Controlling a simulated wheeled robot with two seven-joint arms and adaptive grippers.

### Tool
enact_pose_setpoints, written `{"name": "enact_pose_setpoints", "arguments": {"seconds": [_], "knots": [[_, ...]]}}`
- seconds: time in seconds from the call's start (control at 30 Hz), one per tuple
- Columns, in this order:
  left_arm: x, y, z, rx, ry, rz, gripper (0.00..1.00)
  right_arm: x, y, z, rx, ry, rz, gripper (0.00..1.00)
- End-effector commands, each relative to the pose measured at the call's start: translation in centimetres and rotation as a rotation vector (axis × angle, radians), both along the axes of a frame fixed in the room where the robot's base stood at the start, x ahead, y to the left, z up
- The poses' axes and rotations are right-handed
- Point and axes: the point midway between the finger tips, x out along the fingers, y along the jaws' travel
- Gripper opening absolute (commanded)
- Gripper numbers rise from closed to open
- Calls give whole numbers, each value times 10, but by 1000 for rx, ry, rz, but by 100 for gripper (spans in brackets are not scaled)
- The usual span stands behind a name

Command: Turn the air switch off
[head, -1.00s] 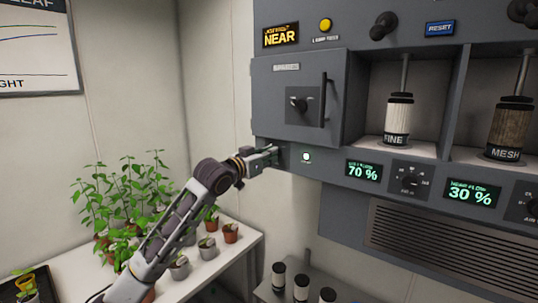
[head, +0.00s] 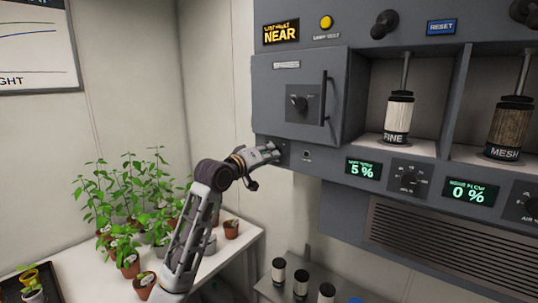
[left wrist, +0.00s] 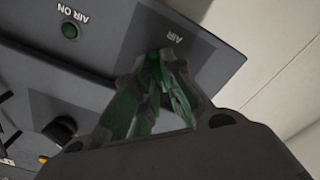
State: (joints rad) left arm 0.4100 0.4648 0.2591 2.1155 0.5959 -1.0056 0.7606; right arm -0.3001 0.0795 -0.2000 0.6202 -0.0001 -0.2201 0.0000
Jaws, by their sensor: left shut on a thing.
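The air switch is hidden by my left gripper (head: 275,153) in both views. The gripper is at the lower left corner of the grey cabinet's front. In the left wrist view its fingers (left wrist: 165,85) are shut on the switch, just below the "AIR" label (left wrist: 173,37). The AIR ON lamp (head: 306,155) beside it is dark in the head view. The flow displays read 5 % (head: 362,170) and 0 % (head: 468,193). My right gripper is not in view.
The spares door (head: 290,75) with its handle is above my left gripper. A FINE filter (head: 398,118) and a MESH filter (head: 511,128) stand in open bays. Potted plants (head: 130,265) stand on a white bench at left. Dark-capped cylinders (head: 301,283) stand below.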

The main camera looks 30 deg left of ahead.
Motion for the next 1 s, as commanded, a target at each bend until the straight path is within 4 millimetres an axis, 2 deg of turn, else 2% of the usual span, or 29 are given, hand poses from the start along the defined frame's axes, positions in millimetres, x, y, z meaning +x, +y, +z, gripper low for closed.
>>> {"name": "enact_pose_setpoints", "arguments": {"seconds": [0.53,0.57,0.7,1.0], "knots": [[0,0,0,-36,4,-1,0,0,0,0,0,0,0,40],[0,0,0,-36,4,-1,15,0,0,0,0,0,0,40],[0,0,0,-35,3,-1,32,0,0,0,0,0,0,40],[0,0,0,-34,3,0,32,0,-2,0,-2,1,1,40]]}}
